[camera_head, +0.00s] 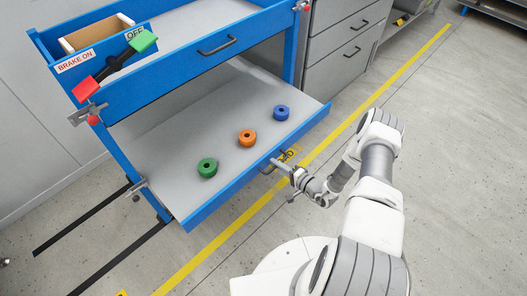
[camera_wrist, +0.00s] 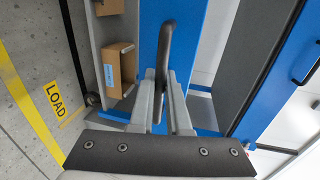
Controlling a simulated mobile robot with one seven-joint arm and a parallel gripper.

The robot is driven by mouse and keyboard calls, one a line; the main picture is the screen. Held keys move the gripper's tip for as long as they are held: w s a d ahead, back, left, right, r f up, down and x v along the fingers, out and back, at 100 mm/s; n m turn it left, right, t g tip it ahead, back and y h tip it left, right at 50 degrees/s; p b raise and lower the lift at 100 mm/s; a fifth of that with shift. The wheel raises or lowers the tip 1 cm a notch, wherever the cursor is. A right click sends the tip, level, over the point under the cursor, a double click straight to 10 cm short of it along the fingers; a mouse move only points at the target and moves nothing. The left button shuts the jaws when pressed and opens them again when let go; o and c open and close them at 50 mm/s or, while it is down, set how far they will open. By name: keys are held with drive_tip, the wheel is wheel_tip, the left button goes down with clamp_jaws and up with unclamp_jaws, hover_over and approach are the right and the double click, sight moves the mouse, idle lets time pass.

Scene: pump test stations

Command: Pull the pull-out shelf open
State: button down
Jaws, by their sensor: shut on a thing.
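The pull-out shelf (camera_head: 222,143) is a grey tray with a blue front lip, low on the blue station in the head view. It sticks out beyond the drawer front above it. My gripper (camera_wrist: 162,92) is shut on this handle. In the head view my gripper (camera_head: 281,166) is at the front lip, partly covering the handle.
Above is a blue drawer with a dark handle (camera_head: 217,47). A red and green brake lever (camera_head: 115,66) sits at the upper left. Grey drawers (camera_head: 345,50) stand at the right. A yellow floor line (camera_head: 345,127) runs past the shelf front.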

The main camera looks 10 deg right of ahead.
drive_tip(key=f+v, duration=0.1)
drive_tip(key=v, duration=0.5)
drive_tip(key=shift+d+p, duration=0.15)
drive_tip(key=shift+p, duration=0.2)
drive_tip(key=shift+s+f, duration=0.1)
drive_tip(key=c, duration=0.9)
unclamp_jaws()
